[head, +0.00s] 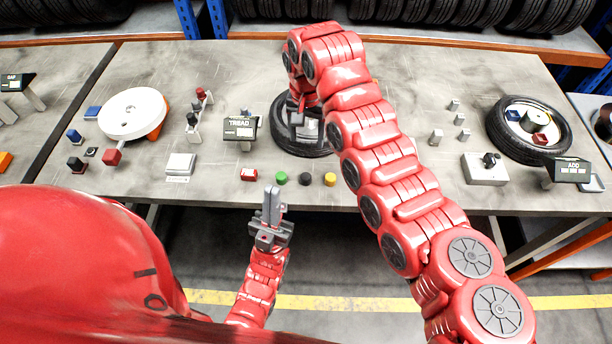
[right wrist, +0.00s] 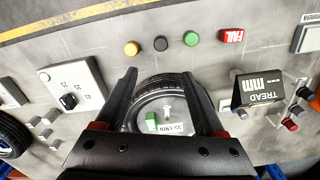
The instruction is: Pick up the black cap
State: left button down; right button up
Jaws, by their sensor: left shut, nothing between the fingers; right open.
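The black cap (head: 305,179) lies on the table near its front edge, between a green cap (head: 281,177) and a yellow cap (head: 329,179). The black cap also shows in the right wrist view (right wrist: 161,43), beyond the fingertips. My right gripper (head: 297,118) is over the tyre (head: 281,139) behind the caps; in the right wrist view its fingers (right wrist: 160,75) are spread apart with nothing held between them. My left gripper (head: 271,190) is shut and empty, pointing up in front of the table edge, left of the black cap.
A red FAIL block (head: 249,174) lies left of the caps. The TREAD display (head: 240,128) stands behind it. A white disc (head: 134,114) is at the left, and another tyre (head: 528,130) and a knob box (head: 485,168) are at the right. The table right of the caps is partly behind my arm.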

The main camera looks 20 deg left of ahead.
jog(key=b, duration=0.2)
send_over(306, 176)
notch_tip(306, 176, down, 9)
jog(key=shift+w+r, duration=0.15)
jog(key=shift+r, duration=0.05)
jog(key=shift+w+f+p, duration=0.15)
jog(key=shift+f+p, duration=0.6)
jog(key=shift+p, duration=0.25)
jog(key=shift+f, duration=0.25)
jog(key=shift+f+p, duration=0.25)
jog(key=shift+p, duration=0.2)
jog(key=f, duration=0.1)
jog(key=f+p, duration=0.2)
jog(key=shift+s+f, duration=0.15)
jog(key=shift+s, duration=0.15)
jog(key=shift+f, duration=0.75)
grip_shut()
